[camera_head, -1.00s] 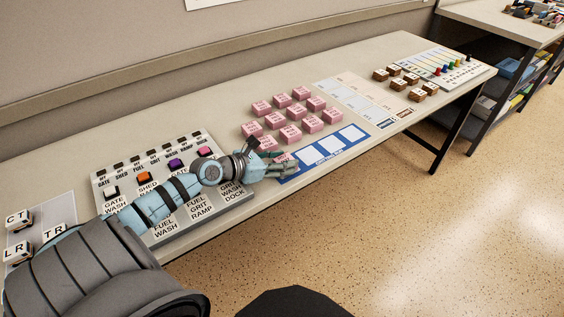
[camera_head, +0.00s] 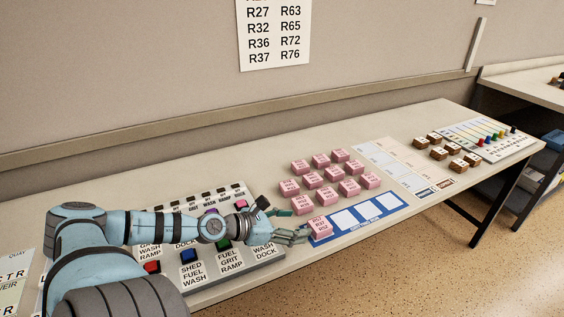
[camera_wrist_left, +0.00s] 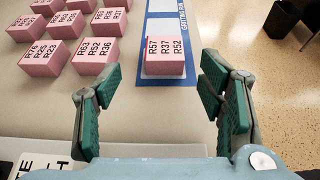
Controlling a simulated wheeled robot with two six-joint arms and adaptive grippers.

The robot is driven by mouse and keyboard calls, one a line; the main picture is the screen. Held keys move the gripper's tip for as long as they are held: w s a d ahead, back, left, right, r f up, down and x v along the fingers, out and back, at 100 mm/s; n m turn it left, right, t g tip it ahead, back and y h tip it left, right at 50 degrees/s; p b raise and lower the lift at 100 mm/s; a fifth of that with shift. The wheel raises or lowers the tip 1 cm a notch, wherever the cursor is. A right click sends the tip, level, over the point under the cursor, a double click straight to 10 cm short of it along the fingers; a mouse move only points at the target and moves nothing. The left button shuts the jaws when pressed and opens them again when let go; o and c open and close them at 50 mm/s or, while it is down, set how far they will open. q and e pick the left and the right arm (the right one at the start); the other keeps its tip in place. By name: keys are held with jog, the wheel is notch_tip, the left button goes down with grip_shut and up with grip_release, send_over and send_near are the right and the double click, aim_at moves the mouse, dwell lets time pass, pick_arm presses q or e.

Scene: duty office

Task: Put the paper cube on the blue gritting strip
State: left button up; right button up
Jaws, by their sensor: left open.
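A pink paper cube (camera_head: 321,229) lettered on top sits on the left end of the blue gritting strip (camera_head: 348,232), with three bare white squares to its right. In the left wrist view the cube (camera_wrist_left: 165,57) rests on the near end of the strip (camera_wrist_left: 200,70), and its top reads R57, R37, R52. My left gripper (camera_head: 290,225) is open and empty just left of the cube. In the wrist view its two fingers stand apart, one on each side and short of the cube. My right gripper is not in view.
Several more pink cubes (camera_head: 331,194) stand in rows behind the strip. A sloping button panel (camera_head: 262,262) lies under my left arm. Brown blocks (camera_head: 438,153) and a pale card (camera_head: 385,160) lie farther right. The table's front edge runs close to the strip.

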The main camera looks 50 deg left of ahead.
pick_arm(q)
jog(key=p+v, duration=0.3)
jog(key=shift+s+d+r, duration=0.1)
jog(key=shift+s+r, duration=0.05)
jog(key=shift+r, duration=0.3)
jog(key=shift+s, duration=0.25)
jog(key=shift+s+f, duration=0.15)
jog(key=shift+s, duration=0.05)
